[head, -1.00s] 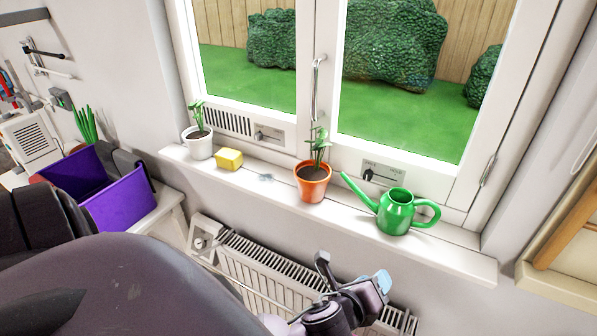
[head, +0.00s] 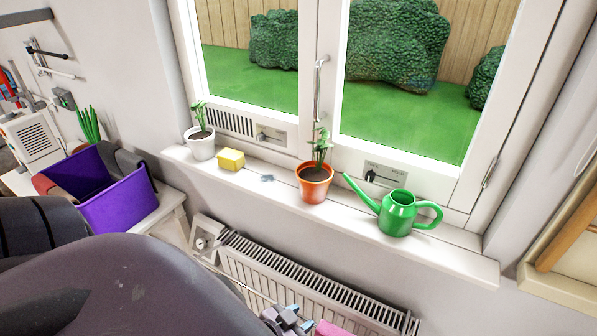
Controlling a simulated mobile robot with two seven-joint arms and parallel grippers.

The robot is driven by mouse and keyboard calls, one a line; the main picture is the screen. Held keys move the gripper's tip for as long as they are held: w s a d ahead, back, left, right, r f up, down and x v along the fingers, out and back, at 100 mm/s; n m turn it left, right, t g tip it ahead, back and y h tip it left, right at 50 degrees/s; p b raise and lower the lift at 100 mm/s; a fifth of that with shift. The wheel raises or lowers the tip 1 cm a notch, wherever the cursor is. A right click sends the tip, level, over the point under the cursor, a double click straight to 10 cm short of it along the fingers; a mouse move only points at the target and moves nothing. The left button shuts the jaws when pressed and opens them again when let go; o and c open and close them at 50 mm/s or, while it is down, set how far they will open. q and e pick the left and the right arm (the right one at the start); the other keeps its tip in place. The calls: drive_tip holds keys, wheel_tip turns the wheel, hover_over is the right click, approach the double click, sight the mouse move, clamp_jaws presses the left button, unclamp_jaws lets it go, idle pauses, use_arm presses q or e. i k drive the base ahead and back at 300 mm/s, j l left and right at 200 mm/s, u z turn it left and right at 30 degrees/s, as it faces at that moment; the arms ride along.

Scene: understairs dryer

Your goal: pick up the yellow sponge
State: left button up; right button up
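The yellow sponge (head: 231,160) lies on the white windowsill (head: 440,260), between a white plant pot and a terracotta pot. Nothing touches it from above. My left gripper (head: 290,318) shows only in part at the bottom edge, in front of the radiator. It is well below and to the right of the sponge, and apart from it. Its fingers are cut off by the frame, so I cannot tell its opening. My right gripper is not in view.
On the sill stand a white pot (head: 201,148), a terracotta pot (head: 314,186) and a green watering can (head: 397,213). A small grey-blue item (head: 268,178) lies right of the sponge. A radiator (head: 300,280) is below; a purple bin (head: 115,195) is left.

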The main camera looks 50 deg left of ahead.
sight(229, 159)
drive_tip(key=u, duration=1.9)
